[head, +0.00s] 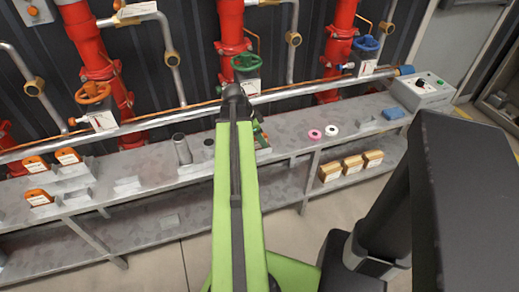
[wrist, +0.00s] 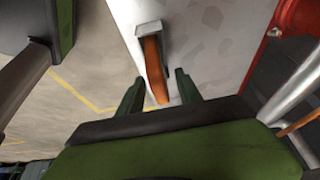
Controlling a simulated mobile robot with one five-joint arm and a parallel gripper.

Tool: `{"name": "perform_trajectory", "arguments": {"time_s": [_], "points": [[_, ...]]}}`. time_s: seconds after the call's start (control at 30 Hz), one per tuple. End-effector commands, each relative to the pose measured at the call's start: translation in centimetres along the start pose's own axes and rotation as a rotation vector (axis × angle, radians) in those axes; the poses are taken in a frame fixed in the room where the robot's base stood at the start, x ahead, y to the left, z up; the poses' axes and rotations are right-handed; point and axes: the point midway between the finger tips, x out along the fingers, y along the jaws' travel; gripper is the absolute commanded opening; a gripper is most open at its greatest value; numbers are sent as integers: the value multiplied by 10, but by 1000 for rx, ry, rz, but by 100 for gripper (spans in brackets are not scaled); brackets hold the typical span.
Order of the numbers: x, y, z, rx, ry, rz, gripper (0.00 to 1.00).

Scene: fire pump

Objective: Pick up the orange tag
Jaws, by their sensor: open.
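In the wrist view an orange tag (wrist: 154,72) with a pale upper end stands in a small grey holder (wrist: 139,32) on a grey surface. My gripper (wrist: 160,77) is open, its two dark green fingers on either side of the tag's lower part in the picture. I cannot tell whether they touch it. In the head view three orange tags with white labels sit on the left shelf: one at the back (head: 67,156), one beside it (head: 36,164) and one in front (head: 39,198). My arm hides most of my gripper there.
A grey shelf (head: 125,200) runs along red pipes (head: 92,40) with orange, green and blue valve wheels. Empty holders stand mid-shelf. A grey control box (head: 424,92) is far right.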

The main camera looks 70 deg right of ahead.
Motion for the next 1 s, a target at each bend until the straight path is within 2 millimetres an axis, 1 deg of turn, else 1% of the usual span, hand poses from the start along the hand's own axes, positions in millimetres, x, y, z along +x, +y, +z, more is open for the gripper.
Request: {"name": "perform_trajectory", "arguments": {"time_s": [0.03,0.07,0.27,0.3,0.6,0.63,1.0], "points": [[16,0,3,1,0,0,42],[18,0,2,1,0,0,42],[15,0,0,0,0,0,42],[15,0,0,1,0,0,40],[15,0,0,1,0,0,1],[15,0,0,1,0,0,0],[15,0,0,1,0,0,0]]}}
